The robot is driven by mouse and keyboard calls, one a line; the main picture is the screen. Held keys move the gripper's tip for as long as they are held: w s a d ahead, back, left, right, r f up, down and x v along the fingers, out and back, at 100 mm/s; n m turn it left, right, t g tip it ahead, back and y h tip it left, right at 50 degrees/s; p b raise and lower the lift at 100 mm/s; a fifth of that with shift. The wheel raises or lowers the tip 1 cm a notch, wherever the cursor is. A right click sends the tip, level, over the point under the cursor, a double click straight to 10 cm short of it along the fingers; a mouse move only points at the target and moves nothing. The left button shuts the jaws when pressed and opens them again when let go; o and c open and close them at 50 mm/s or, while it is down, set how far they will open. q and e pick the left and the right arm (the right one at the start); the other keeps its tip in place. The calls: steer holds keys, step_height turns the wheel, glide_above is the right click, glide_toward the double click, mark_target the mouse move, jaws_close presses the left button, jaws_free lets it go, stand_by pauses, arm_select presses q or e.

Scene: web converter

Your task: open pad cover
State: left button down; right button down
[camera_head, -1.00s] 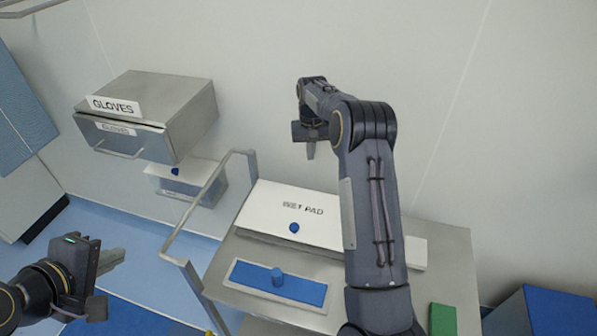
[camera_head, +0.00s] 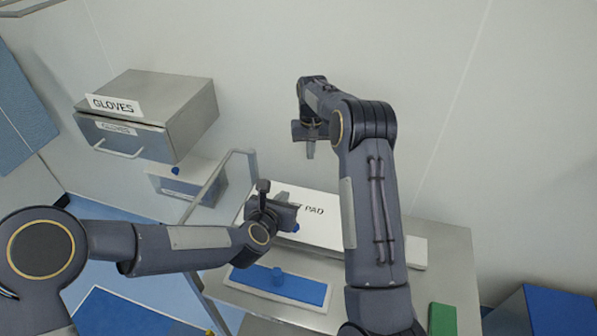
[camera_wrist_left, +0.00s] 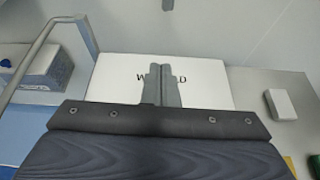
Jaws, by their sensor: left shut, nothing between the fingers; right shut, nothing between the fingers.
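The white pad cover (camera_head: 322,227), lettered "WET PAD", lies closed on a metal cart in the head view. Its blue knob is partly hidden behind my left gripper. My left gripper (camera_head: 290,201) is shut and empty, over the left part of the cover. In the left wrist view the fingers (camera_wrist_left: 161,75) overlap the cover (camera_wrist_left: 115,72) and hide part of its lettering; I cannot tell whether they touch it. My right gripper (camera_head: 310,150) is shut and empty, pointing down in front of the wall, behind and above the cover.
The metal cart (camera_head: 445,260) carries a blue panel with a knob (camera_head: 300,286) in front of the cover and a green block (camera_head: 443,320) at right. A cart handle (camera_head: 207,190) rises at left. A steel gloves box (camera_head: 180,112) hangs on the wall.

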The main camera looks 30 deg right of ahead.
arm_select(q)
steer(key=d+r+x, duration=0.1)
steer(key=r+x, duration=0.1)
steer(key=x, duration=1.1)
steer(key=shift+w+r, duration=0.25)
steer(key=shift+w, duration=0.05)
steer(key=shift+a, duration=0.1)
stand_by(0.8)
arm_select(e)
steer(key=c, duration=1.2)
jaws_free()
steer(key=shift+o, duration=0.2)
steer(key=shift+r, duration=0.1)
